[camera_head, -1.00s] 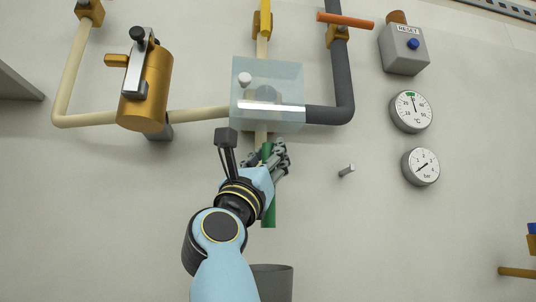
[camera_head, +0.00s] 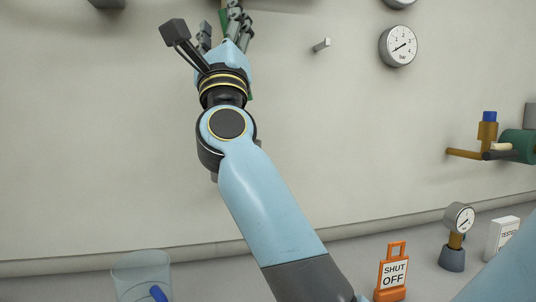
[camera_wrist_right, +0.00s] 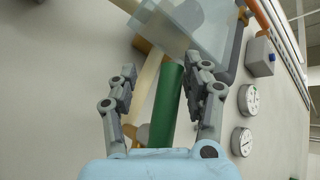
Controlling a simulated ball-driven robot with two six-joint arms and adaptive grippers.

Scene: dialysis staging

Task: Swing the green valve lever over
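The green valve lever (camera_wrist_right: 167,108) is a green bar that hangs down from below a clear box (camera_wrist_right: 190,28) on the wall, seen in the right wrist view. My right gripper (camera_wrist_right: 163,74) is open, with one finger on each side of the lever. The right finger looks close to the lever, with a wider gap at the left; I cannot tell whether it touches. In the head view my right gripper (camera_head: 221,22) is at the top edge and hides most of the lever; only small green bits show. My left gripper is not in view.
A peg (camera_head: 322,44) and a bar gauge (camera_head: 399,46) are on the wall right of my gripper. Below stand a clear cup (camera_head: 140,268), an orange SHUT OFF sign (camera_head: 392,272), a small gauge on a stand (camera_head: 458,218) and a white box (camera_head: 503,236). The wall between is bare.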

